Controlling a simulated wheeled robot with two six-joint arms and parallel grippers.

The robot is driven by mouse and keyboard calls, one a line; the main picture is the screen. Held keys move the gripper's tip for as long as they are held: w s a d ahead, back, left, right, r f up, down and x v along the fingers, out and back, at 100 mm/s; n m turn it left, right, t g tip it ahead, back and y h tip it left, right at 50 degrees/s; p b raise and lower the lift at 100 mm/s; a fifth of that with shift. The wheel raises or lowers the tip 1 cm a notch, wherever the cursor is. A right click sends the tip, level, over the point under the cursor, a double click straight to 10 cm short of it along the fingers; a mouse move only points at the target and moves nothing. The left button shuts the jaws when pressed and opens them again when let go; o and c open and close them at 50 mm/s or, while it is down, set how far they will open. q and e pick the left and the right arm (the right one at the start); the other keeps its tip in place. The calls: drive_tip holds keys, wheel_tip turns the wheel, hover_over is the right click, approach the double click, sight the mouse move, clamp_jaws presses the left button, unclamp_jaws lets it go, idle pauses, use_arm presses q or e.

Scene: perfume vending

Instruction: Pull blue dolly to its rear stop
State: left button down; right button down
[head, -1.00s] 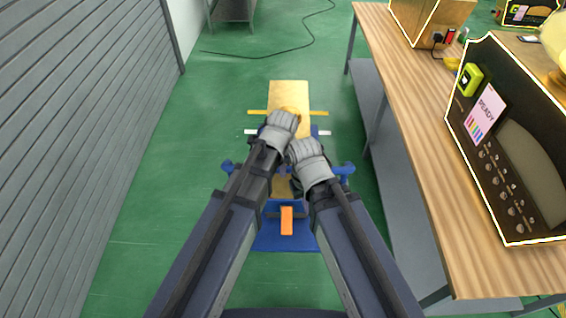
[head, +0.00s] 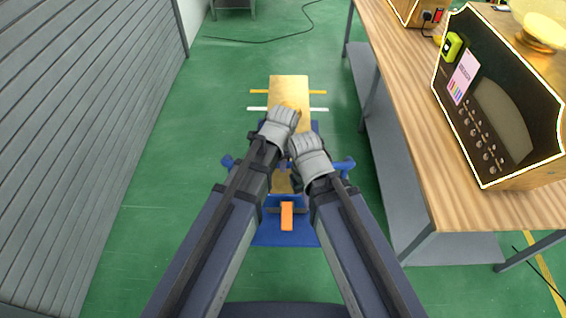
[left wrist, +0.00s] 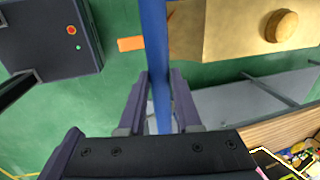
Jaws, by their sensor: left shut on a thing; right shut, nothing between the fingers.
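The blue dolly (head: 268,236) stands on the floor in the middle of the head view, under a gold box (head: 290,88). Its blue handle bar (head: 344,163) runs crosswise behind my arms. In the left wrist view the bar (left wrist: 154,35) passes between the fingers of my left gripper (left wrist: 160,90), which is shut on it. In the head view my left gripper (head: 279,130) is over the middle of the dolly; its fingertips are hidden. My right gripper (head: 308,156) is beside it, slightly lower and right, shut and empty; its fingertips are hidden too.
A yellow line (head: 318,92) and a white line (head: 318,109) cross the floor beside the box. An orange block (head: 287,217) is near the dolly's close end. A grey slatted wall (head: 80,130) stands left, a wooden bench (head: 400,90) right. Green floor lies between.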

use_arm(q)
drive_tip(key=shift+s, duration=0.25)
drive_tip(key=c, duration=0.6)
unclamp_jaws()
drive_tip(key=shift+p+v, duration=0.85)
drive_tip(key=p+v, duration=0.6)
